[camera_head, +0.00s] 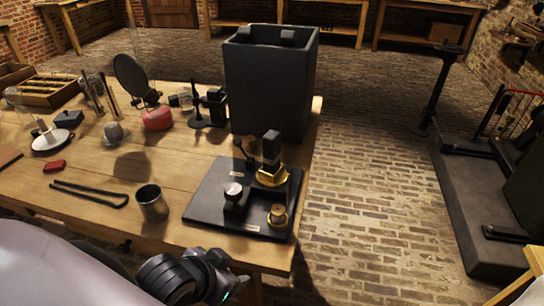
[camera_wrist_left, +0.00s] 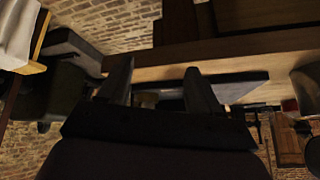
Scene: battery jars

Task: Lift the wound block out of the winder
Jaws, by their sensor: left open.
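A dark upright block (camera_head: 271,148), which looks like the wound block, stands on a brass dish (camera_head: 272,177) at the back of the base. My left gripper (camera_head: 232,277) is in front of the table edge, apart from the winder. In the left wrist view its two fingers (camera_wrist_left: 159,78) are spread with nothing between them. My right gripper is out of view.
A tall dark open-topped bin (camera_head: 268,85) stands just behind the winder. A round mirror (camera_head: 130,75) and a red object (camera_head: 157,118) stand farther back.

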